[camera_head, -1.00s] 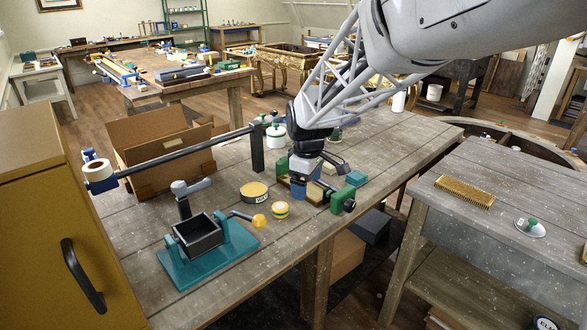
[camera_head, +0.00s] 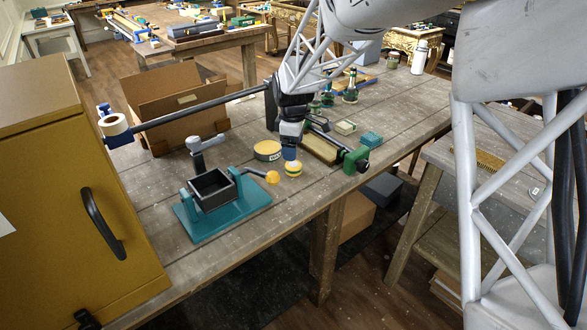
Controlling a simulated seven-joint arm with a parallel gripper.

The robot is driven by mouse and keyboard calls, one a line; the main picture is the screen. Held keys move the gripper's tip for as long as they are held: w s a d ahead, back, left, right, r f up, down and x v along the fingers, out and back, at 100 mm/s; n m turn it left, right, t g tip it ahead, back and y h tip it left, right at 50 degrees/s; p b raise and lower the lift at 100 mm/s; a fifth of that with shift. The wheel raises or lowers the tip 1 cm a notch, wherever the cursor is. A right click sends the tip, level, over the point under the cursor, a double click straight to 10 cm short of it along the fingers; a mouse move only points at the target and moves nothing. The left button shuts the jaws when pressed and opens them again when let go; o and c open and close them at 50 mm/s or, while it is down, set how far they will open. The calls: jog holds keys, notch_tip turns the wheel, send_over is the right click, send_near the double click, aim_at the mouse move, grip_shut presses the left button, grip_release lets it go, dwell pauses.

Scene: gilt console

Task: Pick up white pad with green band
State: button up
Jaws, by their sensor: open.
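A small round pad (camera_head: 293,170), pale yellow-white with a green band, sits on the wooden workbench (camera_head: 250,250) near its front edge. My gripper (camera_head: 290,154) points down from above, with its blue tip just over the pad. It is open, and nothing shows held in it. The tip covers part of the pad's top in this view, and I cannot tell whether it touches. A small pale block (camera_head: 345,127) lies farther back to the right.
Close by are a flat yellow tin (camera_head: 267,150), a yellow-knobbed handle (camera_head: 272,177) on a teal fixture (camera_head: 225,215), and a green clamp (camera_head: 357,160). Behind stand an open cardboard box (camera_head: 175,105) and a long dark bar (camera_head: 190,112). A yellow cabinet (camera_head: 65,190) blocks the left.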

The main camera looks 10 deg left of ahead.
aim_at(294, 164)
jog(key=shift+f, duration=1.2)
jog(key=shift+s+d+f, duration=0.1)
jog(key=shift+f, duration=2.5)
jog(key=c, duration=1.1)
jog(key=shift+r, duration=0.15)
